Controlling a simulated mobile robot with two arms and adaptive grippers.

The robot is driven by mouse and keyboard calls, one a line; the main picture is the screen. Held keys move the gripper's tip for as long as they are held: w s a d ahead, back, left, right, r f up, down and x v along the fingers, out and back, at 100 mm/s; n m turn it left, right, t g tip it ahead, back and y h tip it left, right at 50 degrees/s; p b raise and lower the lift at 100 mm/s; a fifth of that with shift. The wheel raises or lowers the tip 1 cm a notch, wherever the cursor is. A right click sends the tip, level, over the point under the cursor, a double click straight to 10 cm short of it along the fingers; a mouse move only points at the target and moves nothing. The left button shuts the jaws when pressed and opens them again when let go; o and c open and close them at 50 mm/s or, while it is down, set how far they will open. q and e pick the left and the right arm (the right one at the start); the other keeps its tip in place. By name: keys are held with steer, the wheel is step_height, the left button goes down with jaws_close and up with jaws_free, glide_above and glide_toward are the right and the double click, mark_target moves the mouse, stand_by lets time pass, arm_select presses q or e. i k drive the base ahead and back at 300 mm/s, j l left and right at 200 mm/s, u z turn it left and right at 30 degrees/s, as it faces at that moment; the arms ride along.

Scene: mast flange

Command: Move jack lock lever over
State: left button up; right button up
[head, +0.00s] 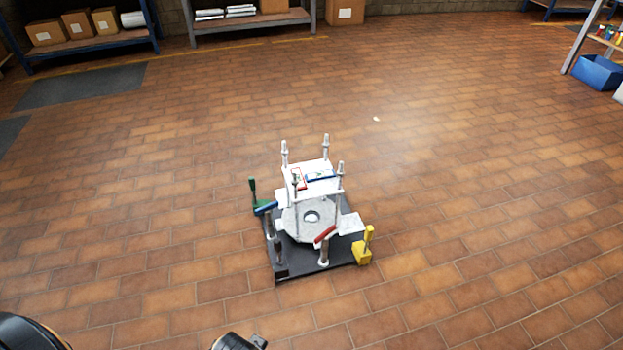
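The mast flange rig stands on a black base plate (290,272) on the floor, in the middle of the head view. It has a grey octagonal flange (296,222) with a centre hole, upright posts and a white upper plate (318,184). A red-handled lever (325,234) is at the front, a blue-handled lever (265,209) at the left. A green handle (252,188) stands upright at the left and a yellow one (368,238) at the front right. I cannot tell which is the jack lock lever. No gripper fingers show; only dark parts of mine show at the bottom edge.
Open brick floor (470,200) surrounds the rig. Shelves with boxes (80,24) stand at the back left, and a cardboard box (345,11) at the back. A blue bin (598,73) is by a rack at the far right. Dark mats (80,85) lie at the left.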

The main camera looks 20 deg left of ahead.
mark_target(278, 245)
steer(key=i+l+u, duration=0.15)
steer(key=i, duration=0.3)
steer(key=i+l+u, duration=0.2)
steer(key=i, duration=0.25)
steer(key=i+l+u, duration=0.15)
steer(key=i, duration=0.25)
